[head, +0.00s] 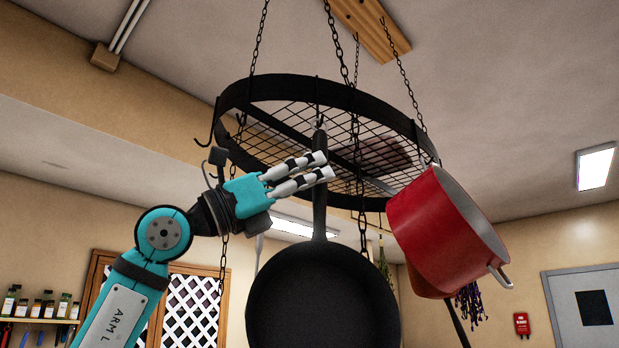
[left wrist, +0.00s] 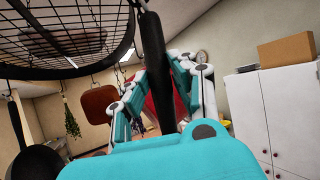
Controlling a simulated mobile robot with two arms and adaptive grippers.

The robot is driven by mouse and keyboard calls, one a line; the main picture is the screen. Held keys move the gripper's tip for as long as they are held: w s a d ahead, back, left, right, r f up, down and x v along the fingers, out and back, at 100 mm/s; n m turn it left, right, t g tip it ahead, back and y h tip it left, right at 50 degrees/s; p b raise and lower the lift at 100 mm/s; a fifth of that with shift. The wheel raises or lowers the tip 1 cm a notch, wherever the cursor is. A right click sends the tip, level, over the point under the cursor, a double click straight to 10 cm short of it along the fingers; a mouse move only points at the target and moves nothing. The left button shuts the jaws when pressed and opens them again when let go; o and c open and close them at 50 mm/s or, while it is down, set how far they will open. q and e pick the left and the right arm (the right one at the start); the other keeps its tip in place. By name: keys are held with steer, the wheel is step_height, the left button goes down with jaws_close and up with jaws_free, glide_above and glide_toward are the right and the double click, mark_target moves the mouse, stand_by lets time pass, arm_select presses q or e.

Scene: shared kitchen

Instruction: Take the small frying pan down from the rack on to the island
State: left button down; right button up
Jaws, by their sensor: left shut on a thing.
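A black frying pan (head: 322,300) hangs upright below the round rack (head: 345,97) in the head view, its handle pointing up to a hook at the rim. I cannot tell whether the handle's end still rests on the hook. My left gripper (head: 327,166) reaches in from the left and is shut on the handle's upper part. In the left wrist view the dark handle (left wrist: 154,75) stands between the fingers (left wrist: 160,95). The pan's bowl is out of that view. A second dark pan (left wrist: 38,162) shows there at the lower left. My right gripper is not in view. The island is not in view.
A red pot (head: 425,235) hangs tilted close to the right of the pan. Chains hold the rack from above. An empty hook (head: 205,132) is at its left rim. White cabinets (left wrist: 275,115) with a cardboard box (left wrist: 286,50) stand at right in the left wrist view.

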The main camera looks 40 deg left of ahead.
arm_select(q)
steer(key=shift+s+d+r, duration=0.2)
steer(key=shift+d+r, duration=0.05)
steer(key=shift+r, duration=0.05)
steer(key=shift+s+d+r, duration=0.15)
steer(key=shift+d+r, duration=0.05)
steer(key=shift+d, duration=0.1)
stand_by(0.3)
steer(key=shift+s, duration=0.1)
steer(key=shift+s+d+b, duration=0.3)
steer(key=shift+s+d, duration=0.1)
steer(key=shift+d, duration=0.2)
stand_by(0.4)
